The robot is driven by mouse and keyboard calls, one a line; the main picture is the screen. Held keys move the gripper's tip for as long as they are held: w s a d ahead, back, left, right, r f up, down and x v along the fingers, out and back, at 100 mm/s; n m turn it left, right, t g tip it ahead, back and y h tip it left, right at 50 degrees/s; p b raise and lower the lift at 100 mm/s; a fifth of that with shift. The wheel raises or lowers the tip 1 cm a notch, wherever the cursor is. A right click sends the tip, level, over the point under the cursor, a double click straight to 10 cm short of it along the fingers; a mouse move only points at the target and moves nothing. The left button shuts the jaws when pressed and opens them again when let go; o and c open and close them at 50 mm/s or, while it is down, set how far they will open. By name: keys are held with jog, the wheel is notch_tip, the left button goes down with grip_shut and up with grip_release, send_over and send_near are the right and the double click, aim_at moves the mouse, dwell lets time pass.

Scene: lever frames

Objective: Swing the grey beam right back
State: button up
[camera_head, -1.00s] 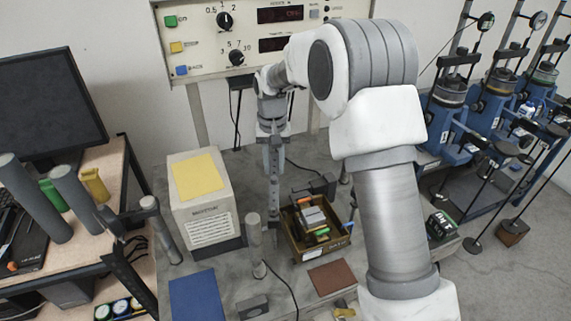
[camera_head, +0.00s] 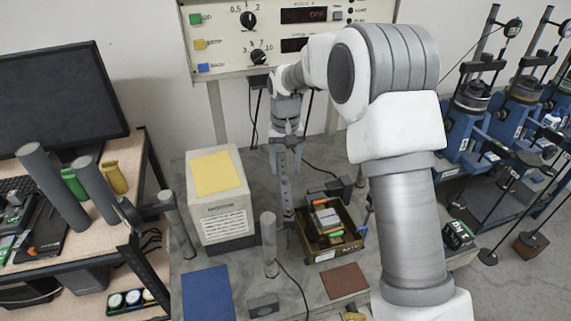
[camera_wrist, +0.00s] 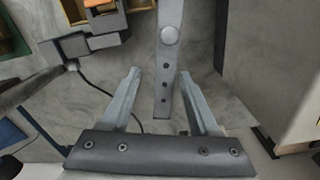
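The grey beam (camera_head: 285,190) is a narrow bar with a row of holes, lying above the bench between the cream box and the brown tray. In the wrist view the beam (camera_wrist: 168,65) enters from the top, with a round boss and small dark holes. Its free end lies between my fingers. My gripper (camera_head: 287,143) is at the beam's far end in the head view. In the wrist view my gripper (camera_wrist: 160,75) is open, with the beam nearer the right finger. A gap shows on the left; contact on the right is hard to tell.
A cream box (camera_head: 221,215) with a yellow top stands left of the beam. A brown tray (camera_head: 349,240) of parts sits to its right, with a dark block (camera_head: 329,188) behind. A grey post (camera_head: 269,247) stands in front. A control panel (camera_head: 215,50) is behind.

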notch_tip(320, 180, up, 17)
jog(key=shift+r, duration=0.2)
dwell(0.5)
jog(key=s+d+r+t, duration=0.1)
jog(key=s+d+r, duration=0.2)
jog(key=s+d, duration=0.3)
jog(key=s+d+r+t, duration=0.2)
jog(key=s+d+r, duration=0.15)
jog(key=s, duration=0.45)
jog(key=s+d+f+t, duration=0.1)
jog(key=s+d+f, duration=0.2)
jog(key=s, duration=0.5)
jog(key=s+d+f+t, duration=0.1)
jog(key=s+d+f, duration=0.1)
jog(key=s, duration=0.6)
jog(key=shift+s+d+f+m+t, duration=0.3)
jog(key=shift+s+d+f+m, duration=0.1)
jog(key=shift+f, duration=0.35)
